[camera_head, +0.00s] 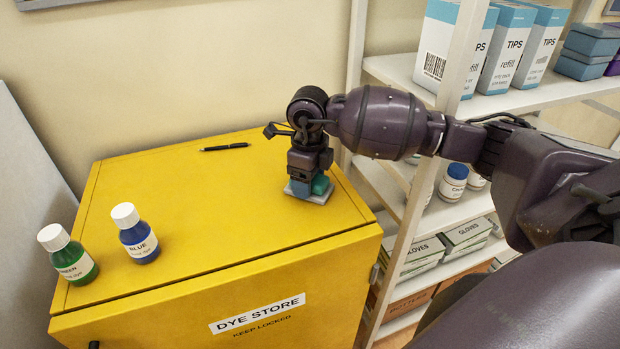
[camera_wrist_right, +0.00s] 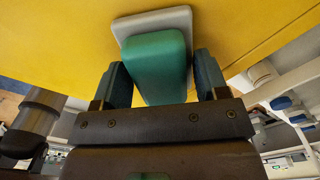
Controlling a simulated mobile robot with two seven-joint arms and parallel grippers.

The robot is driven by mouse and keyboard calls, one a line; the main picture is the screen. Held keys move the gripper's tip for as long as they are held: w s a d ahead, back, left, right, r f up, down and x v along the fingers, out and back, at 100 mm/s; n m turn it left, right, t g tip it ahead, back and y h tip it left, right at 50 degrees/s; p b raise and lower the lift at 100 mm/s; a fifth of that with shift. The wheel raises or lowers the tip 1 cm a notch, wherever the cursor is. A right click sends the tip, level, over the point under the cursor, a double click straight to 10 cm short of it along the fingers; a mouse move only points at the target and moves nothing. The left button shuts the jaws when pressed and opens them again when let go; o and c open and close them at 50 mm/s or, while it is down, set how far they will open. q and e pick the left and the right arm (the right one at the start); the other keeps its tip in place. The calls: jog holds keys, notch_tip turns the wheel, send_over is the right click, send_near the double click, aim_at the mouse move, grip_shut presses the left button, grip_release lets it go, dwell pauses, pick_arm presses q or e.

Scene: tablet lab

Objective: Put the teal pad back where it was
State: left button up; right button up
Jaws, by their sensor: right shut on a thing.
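The teal pad (camera_head: 321,184) is at the right rear of the yellow cabinet top, between the fingers of my right gripper (camera_head: 310,187). In the right wrist view the teal pad (camera_wrist_right: 155,58) is a rounded block with a blue-grey finger on each side. A light grey plate (camera_wrist_right: 150,21) shows at its far end, against the yellow top; I cannot tell whether it is part of the pad or a separate piece. My right gripper points down and is shut on the pad. My left gripper is not in view.
A green dye bottle (camera_head: 72,258) and a blue dye bottle (camera_head: 138,238) stand on the yellow cabinet (camera_head: 220,200) at left. A black pen (camera_head: 225,147) lies near its back edge. White shelves (camera_head: 395,190) with boxes and jars stand close at right. The middle of the top is clear.

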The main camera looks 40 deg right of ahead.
jog(key=shift+a, duration=0.1)
jog(key=shift+s, duration=0.1)
jog(key=o, duration=0.9)
jog(key=shift+f, duration=0.1)
